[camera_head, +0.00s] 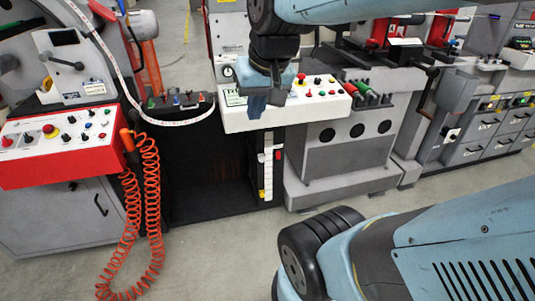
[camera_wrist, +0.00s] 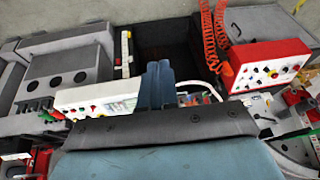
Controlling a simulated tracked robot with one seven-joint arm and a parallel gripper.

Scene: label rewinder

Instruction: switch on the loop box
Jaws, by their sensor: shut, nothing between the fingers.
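My gripper (camera_head: 258,104) is shut and empty, with its blue fingers pointing down. In the head view it overlaps the left part of a white control box (camera_head: 312,110) with red, black and green buttons. In the wrist view the shut fingers (camera_wrist: 157,84) stand in front of this white box (camera_wrist: 72,98) and hide part of it; contact cannot be told. A red control box (camera_head: 50,178) with a white face of knobs and buttons is at the left. It also shows in the wrist view (camera_wrist: 245,83). I cannot read which one is the loop box.
A small dark switch unit (camera_head: 160,107) sits between the two boxes. An orange coiled cable (camera_head: 151,205) hangs beside the red box, and a white strip (camera_head: 122,75) loops above. Grey machines (camera_head: 345,155) stand at the right. The floor in front (camera_head: 215,245) is clear.

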